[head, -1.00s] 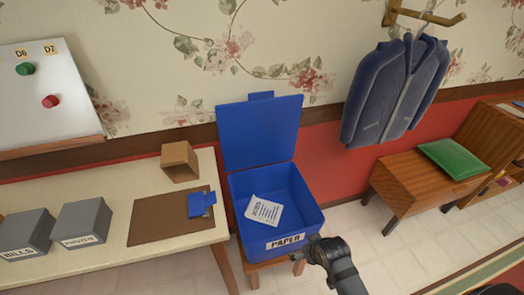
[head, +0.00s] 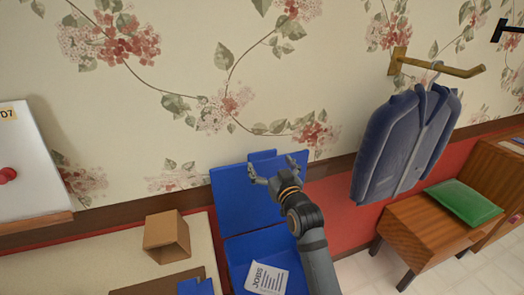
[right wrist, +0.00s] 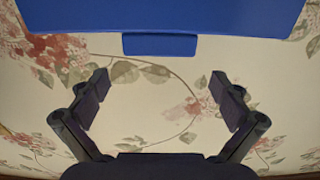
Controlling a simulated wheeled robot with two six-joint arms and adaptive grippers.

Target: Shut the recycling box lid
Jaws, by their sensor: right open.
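The blue recycling box (head: 240,246) stands open, its lid (head: 232,206) raised upright against the wall side. A small tab (head: 262,155) sticks up from the lid's top edge. A printed paper sheet (head: 266,278) lies in the box. My right gripper (head: 273,168) is open and empty, in front of the lid's upper part in the head view, hiding some of it. In the right wrist view the lid (right wrist: 160,15) and its tab (right wrist: 160,44) lie beyond the open fingertips (right wrist: 160,82), with wallpaper between the fingers. Whether the fingers touch the lid I cannot tell. My left gripper is out of view.
A table with a cardboard box (head: 167,237) and a brown board (head: 150,286) stands left of the recycling box. A blue jacket (head: 405,145) hangs from a wall hook (head: 435,66) at the right. A wooden cabinet (head: 415,235) bears a green cushion (head: 464,203).

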